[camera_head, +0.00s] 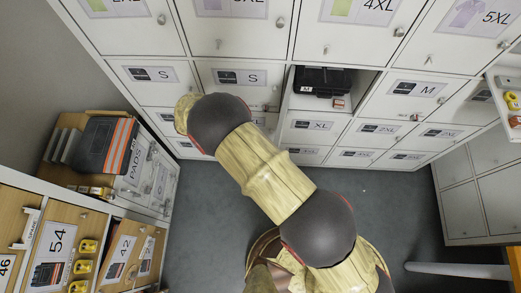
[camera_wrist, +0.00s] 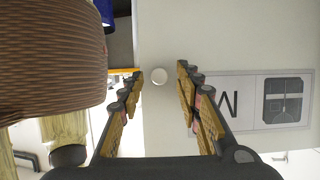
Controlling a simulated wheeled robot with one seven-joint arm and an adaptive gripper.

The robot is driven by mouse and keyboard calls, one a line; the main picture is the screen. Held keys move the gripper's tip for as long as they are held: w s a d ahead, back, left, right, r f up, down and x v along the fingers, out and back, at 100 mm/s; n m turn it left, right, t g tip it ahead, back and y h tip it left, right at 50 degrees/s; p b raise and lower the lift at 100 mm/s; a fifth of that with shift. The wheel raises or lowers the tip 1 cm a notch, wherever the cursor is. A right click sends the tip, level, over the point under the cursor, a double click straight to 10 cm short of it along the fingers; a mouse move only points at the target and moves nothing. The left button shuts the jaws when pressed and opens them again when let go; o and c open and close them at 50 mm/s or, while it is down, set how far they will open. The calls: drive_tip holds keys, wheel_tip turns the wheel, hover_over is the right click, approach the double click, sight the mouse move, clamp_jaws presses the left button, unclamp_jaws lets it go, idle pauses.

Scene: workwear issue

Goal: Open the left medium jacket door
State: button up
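In the wrist view my gripper (camera_wrist: 160,72) is open, its two fingers apart. The knob is on a pale door (camera_wrist: 215,40) whose label (camera_wrist: 265,102) has a letter like M and a dark jacket icon. In the head view one compartment (camera_head: 349,84) in the jacket row stands open with black folded clothing (camera_head: 322,80) inside. A pale panel beside its left edge looks nearly edge-on. Another M door (camera_head: 403,97), to its right, is shut. My arm hides the gripper in the head view.
Shut S doors (camera_head: 150,88) are to the left, XL and larger doors (camera_head: 314,127) below. A left-hand cabinet (camera_head: 97,218) with numbered doors and a shelf unit on the right (camera_head: 505,83) flank the grey floor (camera_head: 205,205).

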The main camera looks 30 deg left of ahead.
drive_tip(key=v, duration=1.2)
drive_tip(key=shift+s+r, duration=0.1)
idle(0.4)
